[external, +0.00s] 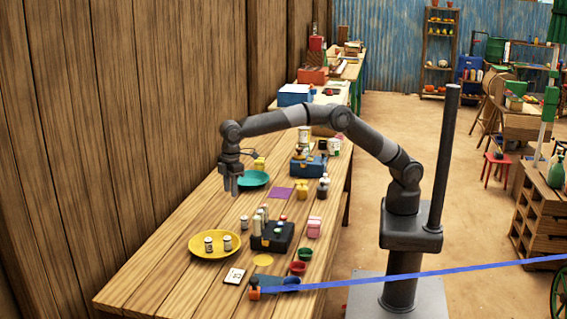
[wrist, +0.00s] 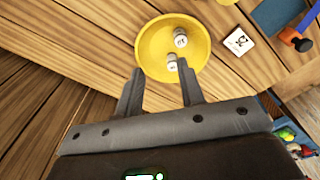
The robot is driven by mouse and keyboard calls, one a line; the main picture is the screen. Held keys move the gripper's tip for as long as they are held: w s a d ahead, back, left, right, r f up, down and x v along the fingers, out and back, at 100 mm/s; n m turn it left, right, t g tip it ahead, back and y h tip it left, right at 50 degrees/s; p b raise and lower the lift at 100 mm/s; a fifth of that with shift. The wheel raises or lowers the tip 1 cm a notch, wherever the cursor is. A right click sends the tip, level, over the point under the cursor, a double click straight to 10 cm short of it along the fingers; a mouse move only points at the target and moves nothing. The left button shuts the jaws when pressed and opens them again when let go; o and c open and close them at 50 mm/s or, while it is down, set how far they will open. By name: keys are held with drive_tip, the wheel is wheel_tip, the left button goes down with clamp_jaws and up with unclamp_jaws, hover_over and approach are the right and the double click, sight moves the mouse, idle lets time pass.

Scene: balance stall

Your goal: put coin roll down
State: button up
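My gripper (external: 234,187) hangs above the table, left of the teal plate in the external view. In the wrist view my gripper (wrist: 161,66) has its two fingers apart, with nothing held between them. A yellow plate (external: 196,247) lies closer to the camera. It also shows in the wrist view (wrist: 153,48). Two small pale coin rolls with dark ends stand on it, one on the left (external: 208,244) and one on the right (external: 227,242). A similar small roll (external: 244,222) stands on the bare table behind the plate.
A dark tray (external: 272,240) with small bottles stands right of the yellow plate. A white card (external: 234,276), a red bowl (external: 298,268) and a green bowl (external: 305,254) lie nearby. The teal plate (external: 253,179) and a blue box (external: 308,167) are farther back.

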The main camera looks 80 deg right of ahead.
drive_tip(key=s+d+r+m+t, duration=0.1)
drive_tip(key=s+d+r+m, duration=0.1)
drive_tip(key=s+d+r, duration=0.45)
drive_tip(key=s+d+r+m+t, duration=0.1)
drive_tip(key=s+d+r, duration=0.25)
drive_tip(key=d, duration=0.65)
drive_tip(key=s+d+r+m+t, duration=0.1)
drive_tip(key=s+d+r+m, duration=0.1)
drive_tip(key=s+d+r, duration=0.5)
drive_tip(key=s+d+f+m+t, duration=0.1)
drive_tip(key=s+d+f+m, duration=0.1)
drive_tip(key=s+d+f, duration=0.2)
drive_tip(key=s+d+f+m+t, duration=0.1)
drive_tip(key=s+d+f+m, duration=0.2)
drive_tip(key=s+d, duration=0.8)
drive_tip(key=s+f, duration=0.2)
drive_tip(key=s, duration=0.5)
drive_tip(key=shift+s+d, duration=0.25)
drive_tip(key=shift+s, duration=0.15)
